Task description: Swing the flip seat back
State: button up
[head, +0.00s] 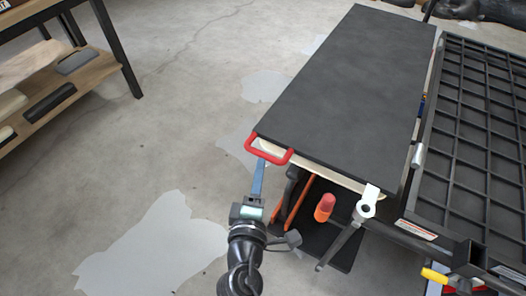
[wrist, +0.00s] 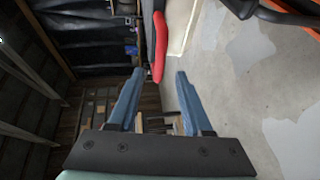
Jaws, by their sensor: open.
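The flip seat appears to be the long dark grey panel (head: 345,95) with a pale edge, lying roughly flat in the head view. A red loop handle (head: 269,150) sticks out at its near left corner. My gripper (head: 259,166) is at the handle's near side, its blue fingers pointing at it. In the wrist view, my gripper (wrist: 160,72) is open, and the end of the red handle (wrist: 161,45) shows between the fingertips. The fingers are not closed on it. I cannot tell whether they touch it.
A black grid rack (head: 480,125) lies along the panel's right side. A white-ended dark lever (head: 366,208) and an orange-red knob (head: 325,206) are near the panel's front edge. A wooden shelf bench (head: 70,95) stands at left. The concrete floor (head: 170,130) between is clear.

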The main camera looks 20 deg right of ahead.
aim_at(263, 152)
jog(key=x, duration=0.7)
jog(key=shift+c, duration=0.2)
grip_shut()
dwell(1.2)
